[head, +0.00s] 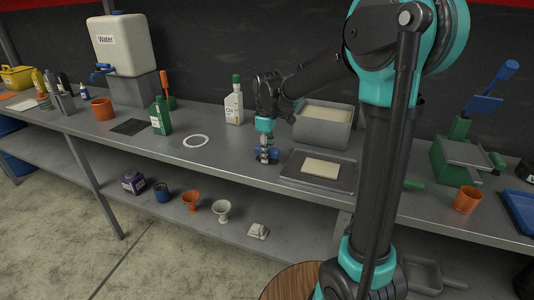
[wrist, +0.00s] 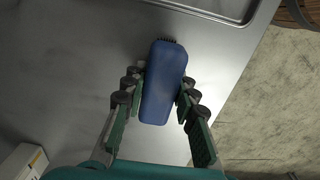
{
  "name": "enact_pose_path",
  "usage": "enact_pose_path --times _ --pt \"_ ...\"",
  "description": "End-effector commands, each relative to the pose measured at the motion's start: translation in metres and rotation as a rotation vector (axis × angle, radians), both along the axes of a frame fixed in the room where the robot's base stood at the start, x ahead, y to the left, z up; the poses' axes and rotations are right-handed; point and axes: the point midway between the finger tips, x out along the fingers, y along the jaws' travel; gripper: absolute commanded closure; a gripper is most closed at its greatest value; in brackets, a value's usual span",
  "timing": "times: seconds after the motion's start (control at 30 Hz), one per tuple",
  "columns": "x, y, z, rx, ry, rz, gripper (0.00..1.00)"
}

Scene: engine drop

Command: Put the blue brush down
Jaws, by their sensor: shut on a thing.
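The blue brush (wrist: 163,84) lies lengthwise between my gripper's fingers in the wrist view, with dark bristles just showing at its far end. My gripper (wrist: 160,92) is shut on the brush, one padded finger against each side. In the head view my gripper (head: 266,156) points down at the grey workbench (head: 220,150), near its front edge. A bit of the blue brush (head: 274,153) shows beside the fingers. The brush is at or just above the bench top; I cannot tell whether it touches.
A dark tray (head: 343,178) with a cream slab is just right of my gripper, and a grey bin (head: 322,126) stands behind. A white oil bottle (head: 233,104), a white ring (head: 196,141) and a green bottle (head: 160,117) are to the left. Bare bench lies between ring and gripper.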

Motion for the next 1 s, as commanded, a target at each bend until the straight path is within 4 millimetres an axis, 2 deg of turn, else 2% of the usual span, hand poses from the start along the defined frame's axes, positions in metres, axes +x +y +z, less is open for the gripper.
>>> enact_pose_path --times 0.07,0.1,0.27,0.53,0.67,0.77,1.0 --pt "0.0 0.0 -0.002 0.0 0.0 0.0 1.0" --pt "0.0 0.0 -0.002 0.0 0.0 0.0 0.7" --pt "0.0 0.0 -0.002 0.0 0.0 0.0 0.52" --pt "0.0 0.0 -0.002 0.0 0.0 0.0 0.52" --pt "0.0 0.0 0.005 0.0 0.0 0.0 0.52" --pt "0.0 0.0 0.019 0.0 0.0 0.0 0.52" --pt "0.0 0.0 0.067 0.0 0.0 0.0 0.52"
